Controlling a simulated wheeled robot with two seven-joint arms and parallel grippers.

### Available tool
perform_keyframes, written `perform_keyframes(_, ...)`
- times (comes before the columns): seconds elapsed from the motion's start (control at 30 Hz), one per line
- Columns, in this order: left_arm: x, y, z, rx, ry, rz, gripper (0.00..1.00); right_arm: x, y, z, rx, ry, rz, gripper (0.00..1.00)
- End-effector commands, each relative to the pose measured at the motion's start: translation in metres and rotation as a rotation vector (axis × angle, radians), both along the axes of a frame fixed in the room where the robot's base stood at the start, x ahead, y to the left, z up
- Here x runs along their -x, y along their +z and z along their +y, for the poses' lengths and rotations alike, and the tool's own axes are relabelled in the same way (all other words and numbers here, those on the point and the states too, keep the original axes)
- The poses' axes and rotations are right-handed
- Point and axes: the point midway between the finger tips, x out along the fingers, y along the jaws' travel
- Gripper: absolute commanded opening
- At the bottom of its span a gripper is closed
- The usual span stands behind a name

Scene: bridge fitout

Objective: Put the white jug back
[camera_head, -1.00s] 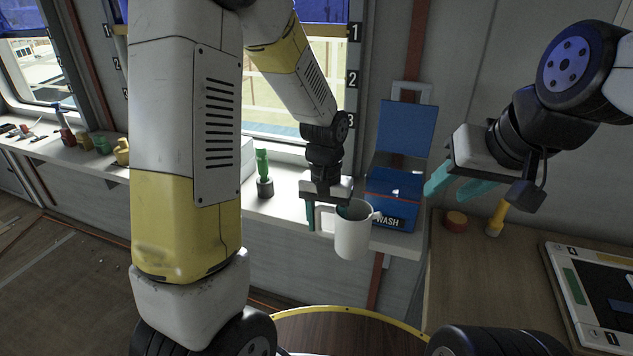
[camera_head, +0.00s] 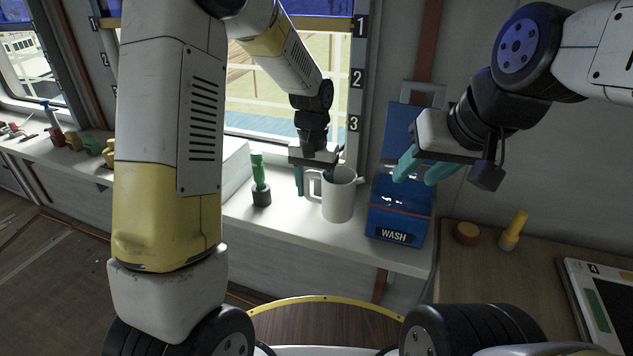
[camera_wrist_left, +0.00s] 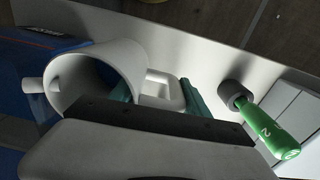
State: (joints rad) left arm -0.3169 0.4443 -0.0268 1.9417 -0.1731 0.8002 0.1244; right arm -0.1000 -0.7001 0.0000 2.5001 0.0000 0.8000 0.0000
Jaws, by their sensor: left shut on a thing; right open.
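The white jug (camera_head: 339,197) is upright at the window sill, just left of the blue WASH box. My left gripper (camera_head: 318,183) is shut on it at its handle side, with one teal finger inside the rim and one outside the handle. In the left wrist view the jug (camera_wrist_left: 88,85) shows its open mouth, its spout pointing left and its handle between my teal fingers (camera_wrist_left: 160,92). I cannot tell whether its base touches the sill. My right gripper (camera_head: 424,172) is open and empty, in front of the blue box's raised lid.
The blue WASH box (camera_head: 400,212) stands close right of the jug. A green-handled tool in a dark holder (camera_head: 261,182) stands to its left. A red-orange round piece (camera_head: 466,233) and a yellow-handled object (camera_head: 512,231) are on the right desk. The sill (camera_head: 300,222) in front is clear.

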Motion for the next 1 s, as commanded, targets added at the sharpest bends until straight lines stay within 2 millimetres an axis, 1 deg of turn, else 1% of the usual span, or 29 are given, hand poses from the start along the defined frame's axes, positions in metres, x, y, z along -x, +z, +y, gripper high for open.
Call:
perform_keyframes(0.03,-0.009,-0.001,0.001,0.000,0.002,-0.001,0.00,0.000,0.000,0.000,0.000,0.000,0.000,0.41)
perform_keyframes(0.1,-0.017,-0.002,0.001,0.000,0.002,-0.001,0.00,0.000,0.000,0.000,0.000,0.000,0.000,0.41)
perform_keyframes(0.37,-0.032,-0.003,0.003,0.000,0.000,0.000,0.00,0.000,0.000,0.000,0.000,0.000,0.000,0.41)
perform_keyframes(0.6,-0.030,-0.035,0.003,-0.001,0.000,0.002,0.00,0.000,0.000,0.000,0.000,0.000,0.000,0.41)
perform_keyframes(1.0,-0.030,-0.041,0.003,0.000,0.000,0.000,0.00,0.000,0.000,0.000,0.000,0.000,0.000,0.41)
